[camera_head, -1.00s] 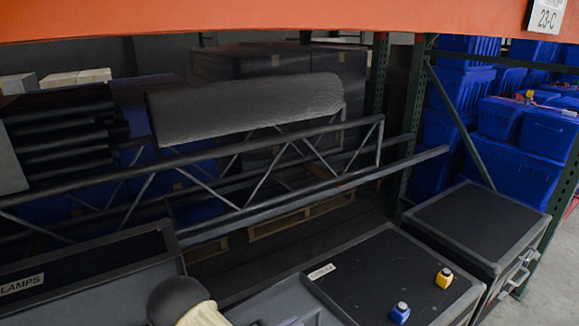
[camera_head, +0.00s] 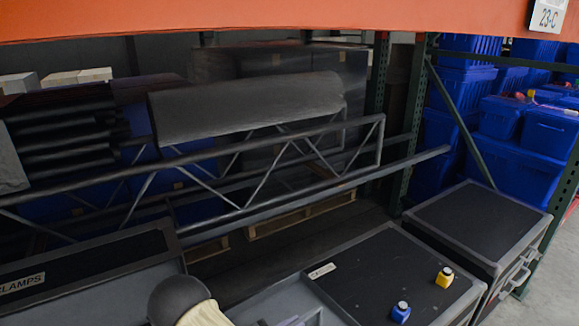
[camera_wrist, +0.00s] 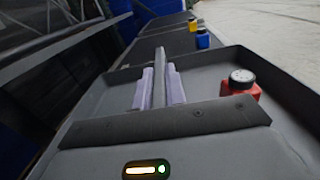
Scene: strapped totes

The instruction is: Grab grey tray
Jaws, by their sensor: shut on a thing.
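The grey tray (camera_wrist: 118,97) fills the middle of the wrist view, with a raised upright divider (camera_wrist: 160,65) across it. My gripper (camera_wrist: 159,88) is shut on this divider, with a pale lavender finger pad on each side. A red bottle (camera_wrist: 243,88) with a white-and-black cap stands in the tray, right of the gripper. In the head view only part of the tray (camera_head: 283,298) shows at the bottom edge. The gripper and bottle are hidden there. I cannot tell whether the tray is lifted.
A blue bottle (camera_head: 400,312) and a yellow bottle (camera_head: 444,277) stand on a black case top (camera_head: 375,270). Another black case (camera_head: 478,218) stands to the right. A metal truss (camera_head: 250,205) runs behind. Blue totes (camera_head: 550,130) are stacked at the right. An orange beam (camera_head: 280,15) crosses overhead.

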